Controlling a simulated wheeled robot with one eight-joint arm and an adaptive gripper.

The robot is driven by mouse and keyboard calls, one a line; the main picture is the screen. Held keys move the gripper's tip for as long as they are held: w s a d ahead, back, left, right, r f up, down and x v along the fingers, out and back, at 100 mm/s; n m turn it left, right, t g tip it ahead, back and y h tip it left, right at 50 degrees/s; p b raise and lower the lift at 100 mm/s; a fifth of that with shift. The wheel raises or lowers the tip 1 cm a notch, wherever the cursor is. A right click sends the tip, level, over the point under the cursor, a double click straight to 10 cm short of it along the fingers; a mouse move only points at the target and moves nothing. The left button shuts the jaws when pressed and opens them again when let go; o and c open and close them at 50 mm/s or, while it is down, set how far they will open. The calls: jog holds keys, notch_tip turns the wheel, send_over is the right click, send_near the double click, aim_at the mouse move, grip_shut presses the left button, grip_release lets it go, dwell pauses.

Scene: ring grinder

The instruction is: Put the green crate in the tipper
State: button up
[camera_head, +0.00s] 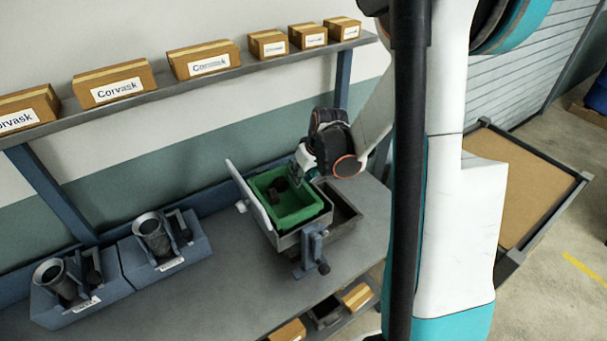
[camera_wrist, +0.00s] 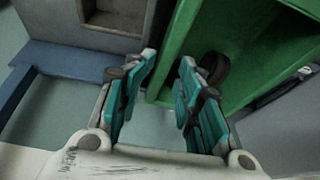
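The green crate (camera_head: 298,212) sits in the grey tipper (camera_head: 288,242), a cradle on the bench with a pale upright plate on its left side. Dark pieces lie inside the crate. My gripper (camera_head: 297,178) is at the crate's back right rim. In the wrist view my gripper (camera_wrist: 162,85) has its two teal fingers apart. The crate (camera_wrist: 235,45) fills the upper right there, and its green edge shows between the fingers. The fingers are not closed on it. Whether a finger touches the wall cannot be told.
A grey open bin (camera_head: 345,212) stands right behind the tipper. Two blue-grey fixtures with cylinders (camera_head: 155,237) stand on the bench at left. A shelf (camera_head: 215,75) with several cardboard boxes runs above. The bench front (camera_head: 235,290) is clear.

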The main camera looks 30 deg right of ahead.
jog(key=p+v, duration=0.1)
jog(key=v, duration=1.1)
jog(key=shift+r, duration=0.25)
jog(key=shift+a, duration=0.1)
dwell(0.4)
